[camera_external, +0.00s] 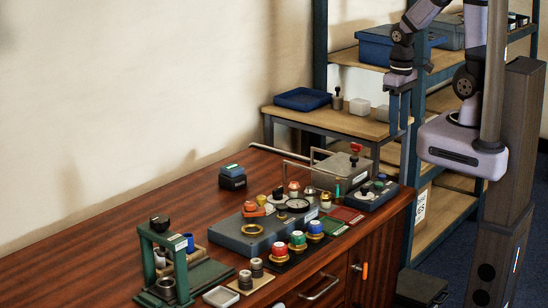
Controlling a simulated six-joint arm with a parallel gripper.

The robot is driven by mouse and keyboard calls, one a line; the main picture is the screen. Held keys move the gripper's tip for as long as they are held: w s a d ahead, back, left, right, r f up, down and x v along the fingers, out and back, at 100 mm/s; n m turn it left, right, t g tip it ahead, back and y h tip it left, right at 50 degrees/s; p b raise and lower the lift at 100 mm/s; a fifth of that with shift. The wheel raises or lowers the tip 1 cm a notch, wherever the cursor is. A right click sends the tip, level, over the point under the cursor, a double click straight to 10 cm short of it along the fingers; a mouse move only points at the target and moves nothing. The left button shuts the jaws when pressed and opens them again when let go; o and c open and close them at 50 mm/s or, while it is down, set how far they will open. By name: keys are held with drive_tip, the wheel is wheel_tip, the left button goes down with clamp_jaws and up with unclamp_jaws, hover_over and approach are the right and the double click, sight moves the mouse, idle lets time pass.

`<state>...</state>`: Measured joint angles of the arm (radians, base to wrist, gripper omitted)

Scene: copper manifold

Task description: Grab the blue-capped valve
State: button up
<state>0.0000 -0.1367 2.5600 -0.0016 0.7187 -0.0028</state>
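The blue-capped valve (315,228) stands upright at the right end of a row on a dark strip near the bench's front edge. It has a brass-coloured body. A green-capped valve (298,239) and a red-capped valve (280,251) stand to its left in the same row. My gripper (399,122) hangs fingers down, well above and to the right of the valves, in front of the shelving in the picture. Its two dark fingers look apart with nothing between them, though they are small here.
A grey manifold block (245,236) with a gauge and fittings lies behind the valves. A green press (165,262) stands front left. The bench's left rear (110,235) is clear.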

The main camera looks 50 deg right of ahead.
wheel_tip(320, 180, up, 5)
drive_tip(key=n+t+h+b, duration=0.3)
drive_tip(key=n+t+b, duration=1.4)
drive_tip(key=n, duration=1.7)
hover_over(320, 230)
drive_tip(key=s+a, duration=0.2)
drive_tip(key=s, duration=0.4)
drive_tip(key=f, duration=2.3)
drive_tip(key=shift+w+d+f, duration=0.25)
drive_tip(key=shift+w+d, duration=0.15)
drive_tip(key=shift+w+d+f+p, duration=0.15)
drive_tip(key=shift+w+d+p, duration=0.15)
drive_tip(key=shift+w, duration=0.9)
drive_tip(key=shift+w+d+f+p, duration=0.1)
drive_tip(key=shift+w+d+p, duration=0.2)
drive_tip(key=shift+w, duration=0.85)
drive_tip(key=shift+w+d+f+p, duration=0.2)
drive_tip(key=shift+w+p, duration=0.15)
drive_tip(key=shift+w, duration=0.85)
